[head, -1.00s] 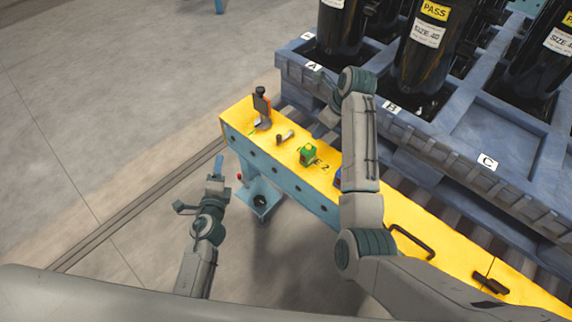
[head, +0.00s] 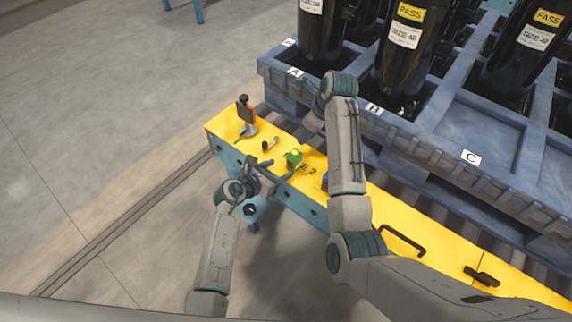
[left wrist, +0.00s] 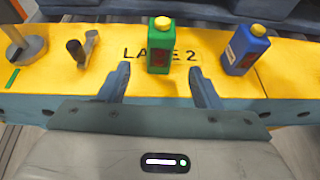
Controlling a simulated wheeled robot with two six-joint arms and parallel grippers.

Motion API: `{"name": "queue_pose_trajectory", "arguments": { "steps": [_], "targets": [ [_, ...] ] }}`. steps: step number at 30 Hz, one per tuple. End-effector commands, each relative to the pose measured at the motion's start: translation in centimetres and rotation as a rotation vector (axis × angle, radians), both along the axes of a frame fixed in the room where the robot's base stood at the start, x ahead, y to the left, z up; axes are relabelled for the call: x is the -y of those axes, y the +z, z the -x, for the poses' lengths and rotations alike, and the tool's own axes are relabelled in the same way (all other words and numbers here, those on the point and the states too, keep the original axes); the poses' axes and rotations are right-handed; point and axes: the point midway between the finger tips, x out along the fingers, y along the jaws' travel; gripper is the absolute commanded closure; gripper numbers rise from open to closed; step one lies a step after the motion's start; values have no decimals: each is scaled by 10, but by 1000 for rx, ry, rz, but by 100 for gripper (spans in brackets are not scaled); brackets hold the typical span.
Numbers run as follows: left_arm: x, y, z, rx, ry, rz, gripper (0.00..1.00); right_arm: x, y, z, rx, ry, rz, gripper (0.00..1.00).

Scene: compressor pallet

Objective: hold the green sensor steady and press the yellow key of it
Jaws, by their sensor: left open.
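The green sensor (head: 293,160) stands upright on the yellow beam beside the "LANE 2" lettering. In the left wrist view the sensor (left wrist: 160,52) shows its yellow key (left wrist: 164,22) on top and a dark red panel in front. My left gripper (head: 272,170) is open at the beam's near side, and its fingers (left wrist: 161,86) point at the sensor, one to each side and a little short of it. Nothing is between them. My right gripper (head: 316,114) is mostly hidden by its own arm, above the beam's far edge; its jaws cannot be made out.
A blue bottle-shaped unit (left wrist: 243,50) with a yellow cap stands right of the sensor. A small metal fitting (left wrist: 82,48) and an upright tool (head: 246,115) stand to the left. The blue pallet (head: 440,150) with black compressors is behind the yellow beam (head: 222,128).

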Motion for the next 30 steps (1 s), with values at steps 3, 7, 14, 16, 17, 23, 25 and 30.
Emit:
{"name": "queue_pose_trajectory", "arguments": {
  "steps": [3,7,14,16,17,23,25,30],
  "targets": [
    [13,-6,-16,0,0,3,42,0,0,0,0,0,0,64],
    [27,-16,-34,0,1,5,42,0,0,0,0,0,0,64],
    [46,-29,-57,0,2,5,42,0,0,0,0,0,0,64],
    [49,-31,-61,0,0,4,42,0,0,0,0,0,0,64],
    [50,-32,-62,1,1,4,42,0,0,0,0,0,0,64],
    [54,-34,-67,1,2,4,42,0,0,0,0,0,0,64],
    [54,-35,-67,1,2,4,42,0,0,0,0,0,0,64],
    [54,-34,-67,1,2,4,46,0,0,0,0,0,0,64]
  ]
}}
